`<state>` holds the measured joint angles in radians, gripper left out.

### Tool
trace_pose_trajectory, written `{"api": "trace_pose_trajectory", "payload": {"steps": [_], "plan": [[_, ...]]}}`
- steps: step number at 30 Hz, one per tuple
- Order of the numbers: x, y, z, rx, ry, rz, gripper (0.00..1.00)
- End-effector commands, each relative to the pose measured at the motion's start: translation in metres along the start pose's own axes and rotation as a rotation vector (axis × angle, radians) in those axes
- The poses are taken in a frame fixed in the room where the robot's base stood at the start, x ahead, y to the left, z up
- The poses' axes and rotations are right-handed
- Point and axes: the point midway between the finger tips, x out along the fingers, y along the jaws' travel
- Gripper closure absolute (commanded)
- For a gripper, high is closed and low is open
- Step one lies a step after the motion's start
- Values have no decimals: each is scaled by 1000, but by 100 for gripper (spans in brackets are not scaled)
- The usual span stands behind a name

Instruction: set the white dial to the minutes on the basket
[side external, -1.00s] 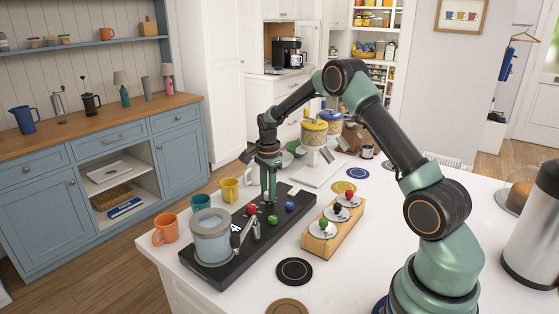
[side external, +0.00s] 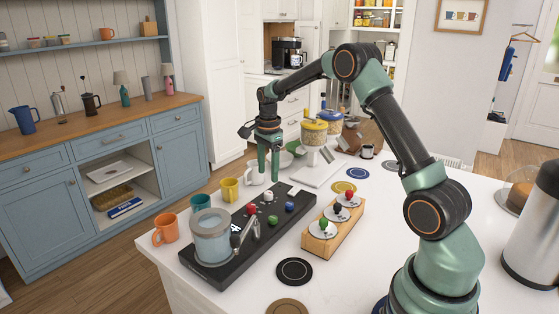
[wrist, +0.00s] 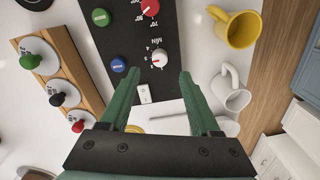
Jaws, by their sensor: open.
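The white dial (side external: 267,197) is on the black board (side external: 222,268), beside the red dial (side external: 251,209). In the wrist view the white dial (wrist: 160,58) sits below a printed MIN scale; its exact setting is too small to read. My gripper (side external: 268,181) is open and empty, above the board near the white dial. In the wrist view the dial lies just beyond the gap between the fingertips (wrist: 158,74), apart from both. A grey cylindrical vessel (side external: 210,243) stands at the board's near end. I cannot make out a basket label with minutes.
Blue (side external: 289,207) and green (side external: 272,219) buttons and a white switch (wrist: 144,94) share the board. A wooden stand (side external: 323,241) with several knobbed discs is to its right. A yellow mug (side external: 229,190) and a white mug (wrist: 230,92) stand close by.

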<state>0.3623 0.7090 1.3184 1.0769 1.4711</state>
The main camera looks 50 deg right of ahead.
Motion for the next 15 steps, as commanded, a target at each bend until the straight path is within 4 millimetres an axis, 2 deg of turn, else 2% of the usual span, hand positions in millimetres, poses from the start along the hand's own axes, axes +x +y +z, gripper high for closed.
{"api": "trace_pose_trajectory", "payload": {"steps": [1,6,10,15], "plan": [[-12,-1,0,0,0,-4,37],[-37,-1,0,1,0,-3,37],[-48,0,0,1,0,-1,37],[-51,0,0,1,0,1,37]]}}
